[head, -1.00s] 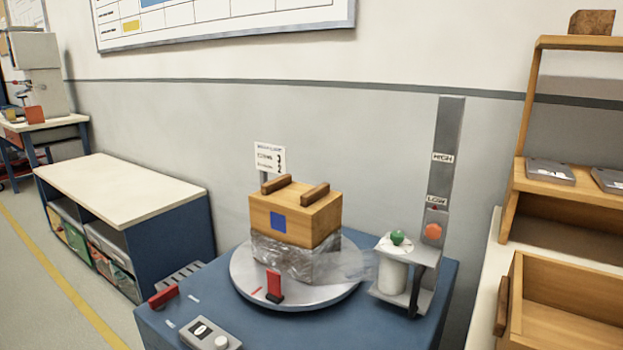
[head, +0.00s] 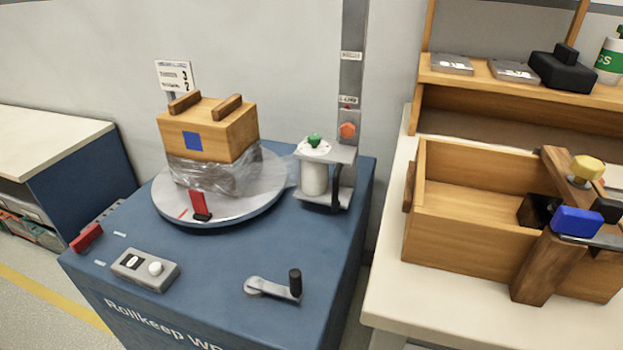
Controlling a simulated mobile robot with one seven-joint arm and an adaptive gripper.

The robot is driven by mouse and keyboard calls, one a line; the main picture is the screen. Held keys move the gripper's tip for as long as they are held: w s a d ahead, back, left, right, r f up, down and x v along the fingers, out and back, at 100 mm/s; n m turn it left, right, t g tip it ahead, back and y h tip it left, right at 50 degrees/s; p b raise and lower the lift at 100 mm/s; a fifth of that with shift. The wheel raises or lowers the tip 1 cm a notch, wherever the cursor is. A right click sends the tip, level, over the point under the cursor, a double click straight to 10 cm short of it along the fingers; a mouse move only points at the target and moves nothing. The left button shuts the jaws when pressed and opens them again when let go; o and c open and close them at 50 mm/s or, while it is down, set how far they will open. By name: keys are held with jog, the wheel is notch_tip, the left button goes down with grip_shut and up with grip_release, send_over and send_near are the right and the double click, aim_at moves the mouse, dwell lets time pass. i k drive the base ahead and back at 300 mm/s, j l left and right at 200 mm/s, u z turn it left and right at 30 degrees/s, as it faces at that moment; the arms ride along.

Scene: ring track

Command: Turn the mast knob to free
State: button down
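The mast (head: 352,60) is a grey upright post at the back right corner of the blue wrapping machine, with two white labels on it. The orange-red mast knob (head: 347,131) faces me on the mast's sliding carriage, just below the lower label. I cannot make out any free mark on it. The carriage's bracket (head: 342,155) holds a white film roll (head: 314,178) with a green knob (head: 314,140) on top. Clear film runs from the roll towards a wooden box (head: 208,130) on the round turntable (head: 225,212). My gripper is not in view.
A control box (head: 145,269) and a crank handle (head: 273,286) lie on the machine's front top. A red block (head: 86,238) is at its left edge. To the right, a bench (head: 385,300) bears a wooden crate (head: 455,235) with tools at its right. The wall is close behind.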

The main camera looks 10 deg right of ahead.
aim_at(348, 130)
jog(key=i+j+z, duration=0.1)
jog(key=j+z, duration=0.25)
jog(key=i+j+z, duration=0.1)
jog(key=j+z, duration=0.55)
